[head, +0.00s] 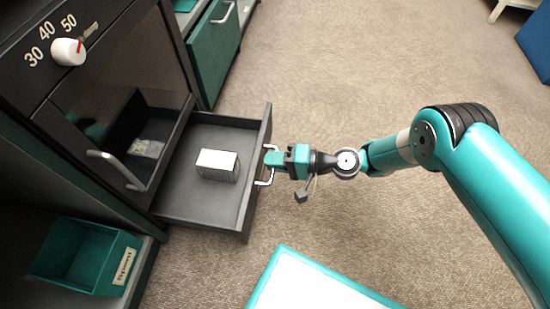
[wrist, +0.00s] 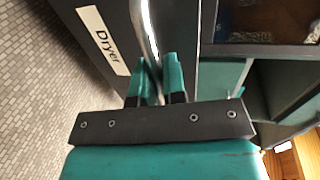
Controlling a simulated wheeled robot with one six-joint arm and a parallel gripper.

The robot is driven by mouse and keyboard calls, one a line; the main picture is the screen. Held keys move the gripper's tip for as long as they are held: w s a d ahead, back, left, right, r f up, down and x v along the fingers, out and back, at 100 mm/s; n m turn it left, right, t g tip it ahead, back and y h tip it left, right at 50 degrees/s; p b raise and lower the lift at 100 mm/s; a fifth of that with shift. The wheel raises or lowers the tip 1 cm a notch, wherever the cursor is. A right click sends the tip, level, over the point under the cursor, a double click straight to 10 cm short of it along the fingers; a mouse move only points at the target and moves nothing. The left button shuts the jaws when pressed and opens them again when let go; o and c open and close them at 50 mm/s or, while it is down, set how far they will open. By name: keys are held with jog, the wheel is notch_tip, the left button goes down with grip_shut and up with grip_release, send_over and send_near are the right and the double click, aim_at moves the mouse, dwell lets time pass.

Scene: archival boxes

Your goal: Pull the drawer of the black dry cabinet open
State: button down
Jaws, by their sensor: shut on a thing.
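The black dry cabinet (head: 125,60) stands at the left in the head view, with a dial knob (head: 68,51) marked 30, 40, 50. Its drawer (head: 257,180) is pulled well out, and its inside shows. A small white-topped box (head: 217,165) sits on the drawer floor. My gripper (head: 270,160) is at the drawer front, shut on the pale bar handle (head: 265,183). In the wrist view the two teal fingers (wrist: 160,70) are on either side of the shiny handle (wrist: 151,30), beside a label reading "Dryer" (wrist: 103,40).
A teal bin (head: 85,255) with a label sits on a low shelf at the lower left. A teal cabinet front (head: 213,50) stands beyond the dry cabinet. A white-topped, teal-edged surface (head: 310,285) is at the bottom. Carpet (head: 350,80) on the right is mostly clear.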

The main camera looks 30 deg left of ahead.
jog(key=shift+w, duration=0.1)
jog(key=c, duration=1.2)
grip_release()
jog(key=shift+p+v, duration=3.85)
jog(key=shift+v, duration=4.85)
jog(key=shift+r, duration=0.1)
